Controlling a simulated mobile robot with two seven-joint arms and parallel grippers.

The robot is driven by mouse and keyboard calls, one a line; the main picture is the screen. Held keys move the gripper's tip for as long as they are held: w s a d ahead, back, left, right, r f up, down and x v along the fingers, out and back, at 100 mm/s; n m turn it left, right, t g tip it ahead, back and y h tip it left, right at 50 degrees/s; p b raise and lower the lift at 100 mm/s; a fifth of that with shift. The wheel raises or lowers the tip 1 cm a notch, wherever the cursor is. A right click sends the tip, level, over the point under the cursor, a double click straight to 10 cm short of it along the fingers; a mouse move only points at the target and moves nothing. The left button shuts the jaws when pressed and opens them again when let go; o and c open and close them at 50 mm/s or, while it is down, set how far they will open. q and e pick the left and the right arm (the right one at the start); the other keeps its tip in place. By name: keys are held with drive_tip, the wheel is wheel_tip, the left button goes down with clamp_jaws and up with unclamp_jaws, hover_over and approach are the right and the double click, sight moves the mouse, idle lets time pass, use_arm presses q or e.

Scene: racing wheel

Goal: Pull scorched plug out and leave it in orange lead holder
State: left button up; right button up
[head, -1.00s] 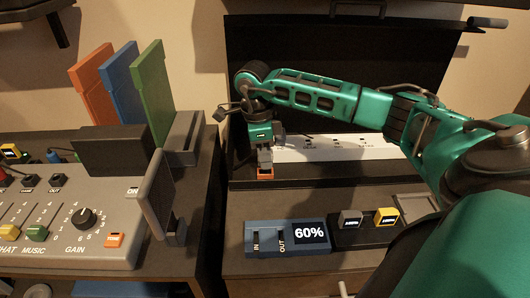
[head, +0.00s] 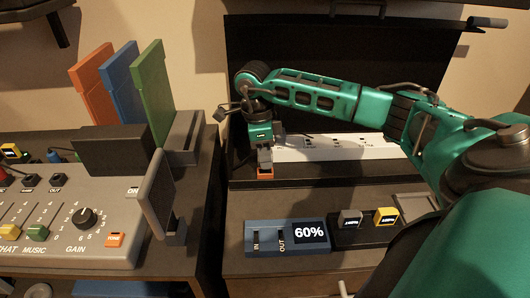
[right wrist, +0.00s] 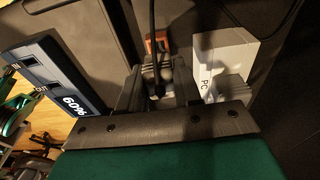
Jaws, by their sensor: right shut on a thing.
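My right gripper (head: 264,156) points down at the left end of the white power strip (head: 330,148). It is shut on a grey plug (right wrist: 152,74) with a black cable, which shows between the fingers in the right wrist view. I take this for the scorched plug; no scorch mark can be made out. The orange lead holder (head: 265,173) is right below the fingertips, in front of the strip's left end; it also shows in the right wrist view (right wrist: 157,41). The plug is clear of the strip's sockets. Whether it sits inside the holder is hidden. My left gripper is not in view.
Another grey plug (right wrist: 229,89) sits in the strip at the "PC" label. A blue meter reading 60% (head: 287,237) and grey and yellow blocks (head: 386,216) stand in front. An audio mixer (head: 75,215) is at the left. A dark panel rises behind the strip.

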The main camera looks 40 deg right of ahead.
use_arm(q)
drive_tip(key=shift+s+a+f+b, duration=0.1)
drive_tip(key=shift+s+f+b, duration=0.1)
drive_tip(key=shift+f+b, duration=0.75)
use_arm(e)
drive_tip(key=shift+f, duration=1.3)
drive_tip(key=o, duration=1.1)
drive_tip(key=r, duration=0.4)
drive_tip(key=r+p, duration=0.1)
drive_tip(key=r, duration=0.3)
drive_tip(key=w+a+r+p, duration=0.1)
drive_tip(key=r, duration=0.3)
drive_tip(key=shift+a+r, duration=0.1)
drive_tip(key=shift+r, duration=0.4)
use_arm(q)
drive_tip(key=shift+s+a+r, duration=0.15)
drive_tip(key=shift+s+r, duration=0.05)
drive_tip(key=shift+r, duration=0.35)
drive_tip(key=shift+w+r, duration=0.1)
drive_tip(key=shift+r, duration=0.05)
